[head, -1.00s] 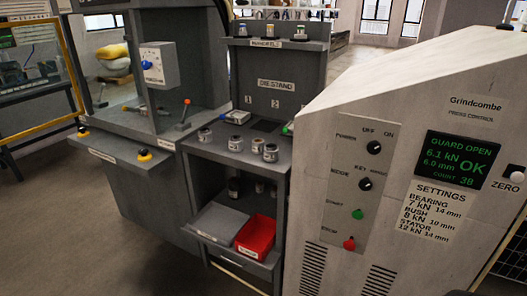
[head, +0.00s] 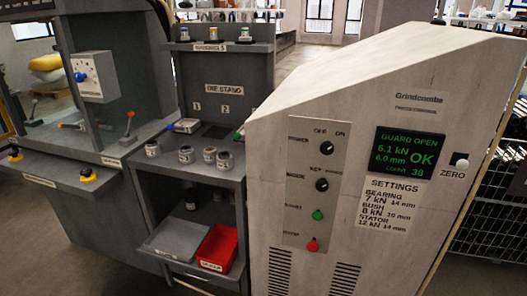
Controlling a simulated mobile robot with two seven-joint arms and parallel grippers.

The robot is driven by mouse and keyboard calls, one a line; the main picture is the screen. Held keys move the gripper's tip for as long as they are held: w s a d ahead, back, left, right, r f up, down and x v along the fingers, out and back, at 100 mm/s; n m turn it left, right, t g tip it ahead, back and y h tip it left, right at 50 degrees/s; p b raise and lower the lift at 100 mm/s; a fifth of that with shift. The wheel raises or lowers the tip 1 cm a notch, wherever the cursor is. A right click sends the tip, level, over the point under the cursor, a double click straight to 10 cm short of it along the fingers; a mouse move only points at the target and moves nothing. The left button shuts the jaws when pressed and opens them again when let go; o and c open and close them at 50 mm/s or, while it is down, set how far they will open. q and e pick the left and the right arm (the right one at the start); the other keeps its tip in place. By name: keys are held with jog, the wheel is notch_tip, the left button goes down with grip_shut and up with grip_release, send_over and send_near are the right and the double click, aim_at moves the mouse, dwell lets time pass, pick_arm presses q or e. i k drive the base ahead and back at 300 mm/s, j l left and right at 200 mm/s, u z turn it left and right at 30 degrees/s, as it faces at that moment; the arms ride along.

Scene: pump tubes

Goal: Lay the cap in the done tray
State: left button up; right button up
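Neither of my grippers shows in the head view. I cannot single out the cap: the pieces in view are small. Several small grey, labelled cylinders stand on the bench, among them one at the left (head: 152,148) and one at the right (head: 224,160). A grey tray (head: 172,240) and a red bin (head: 218,248) sit side by side on the low shelf below. Their front labels are too small to read, so I cannot tell which is the done tray.
The press control cabinet (head: 345,110) fills the right side; its screen (head: 405,155) reads GUARD OPEN and OK. The die stand (head: 223,90) rises behind the bench, with small coloured items on top. The press with levers (head: 128,125) stands left. Floor shows at lower left.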

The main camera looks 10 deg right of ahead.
aim_at(176, 245)
jog(key=i+j+z, duration=0.2)
jog(key=z, duration=0.25)
jog(key=i+j+z, duration=0.15)
jog(key=j+z, duration=0.3)
jog(key=i+j+z, duration=0.2)
jog(key=j, duration=0.2)
jog(key=j+z, duration=0.15)
jog(key=j, duration=0.3)
